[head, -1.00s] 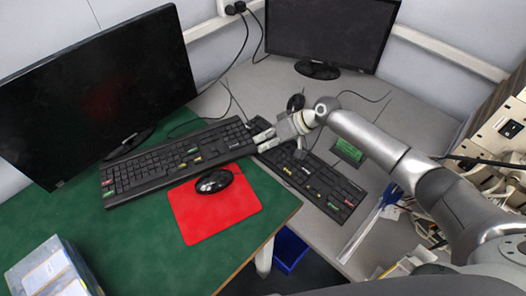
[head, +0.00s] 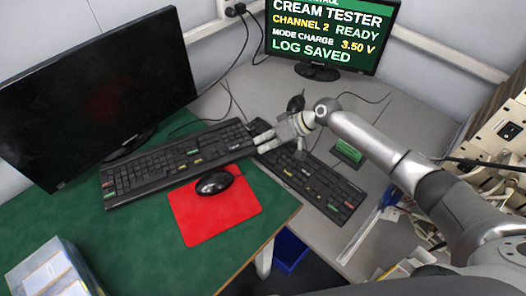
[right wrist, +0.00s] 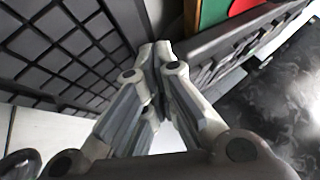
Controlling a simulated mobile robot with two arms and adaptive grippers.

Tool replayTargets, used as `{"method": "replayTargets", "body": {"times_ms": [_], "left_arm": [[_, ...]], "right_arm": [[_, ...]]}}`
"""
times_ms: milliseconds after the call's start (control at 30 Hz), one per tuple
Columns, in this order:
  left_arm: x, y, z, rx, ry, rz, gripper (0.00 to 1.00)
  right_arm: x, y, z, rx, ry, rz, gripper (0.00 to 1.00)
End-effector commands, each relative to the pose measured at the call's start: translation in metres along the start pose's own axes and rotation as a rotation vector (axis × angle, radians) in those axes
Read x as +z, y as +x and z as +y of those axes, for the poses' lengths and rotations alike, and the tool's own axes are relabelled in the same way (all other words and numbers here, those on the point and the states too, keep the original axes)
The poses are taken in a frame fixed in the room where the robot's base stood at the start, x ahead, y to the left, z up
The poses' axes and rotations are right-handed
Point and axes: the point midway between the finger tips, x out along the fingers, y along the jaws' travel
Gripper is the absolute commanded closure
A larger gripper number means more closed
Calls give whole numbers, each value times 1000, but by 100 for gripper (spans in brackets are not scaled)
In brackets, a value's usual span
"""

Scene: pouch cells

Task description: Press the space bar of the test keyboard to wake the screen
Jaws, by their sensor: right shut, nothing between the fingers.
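The black test keyboard (head: 322,184) with coloured key labels lies on the grey desk. My right gripper (head: 262,140) is shut and empty, low over its upper left end. In the right wrist view the closed fingertips (right wrist: 158,55) are between the keys of one keyboard (right wrist: 62,45) and the edge of another. Whether they touch a key cannot be told, and the space bar is not clearly seen. The screen (head: 325,32) at the back is lit, with the text "CREAM TESTER", "CHANNEL 2 READY" and "LOG SAVED". My left gripper is not in view.
A second keyboard (head: 165,163) lies on the green mat beneath a dark monitor (head: 85,90). A mouse (head: 214,183) sits on a red pad (head: 215,218). A blue bin (head: 290,250) is below the desk edge.

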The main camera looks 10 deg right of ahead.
Motion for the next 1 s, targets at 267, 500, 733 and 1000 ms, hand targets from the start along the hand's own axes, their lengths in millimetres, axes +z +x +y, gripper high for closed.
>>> {"method": "replayTargets", "body": {"times_ms": [267, 500, 733, 1000], "left_arm": [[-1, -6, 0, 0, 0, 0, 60], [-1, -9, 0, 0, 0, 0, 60], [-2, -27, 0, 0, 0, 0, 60], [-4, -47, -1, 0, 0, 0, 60]], "right_arm": [[-4, -5, -4, -1, 0, 1, 100], [-6, -7, -6, -1, 0, 2, 100], [-17, -22, -17, -1, 0, 3, 100], [-29, -40, -29, -1, 1, 1, 100]]}}
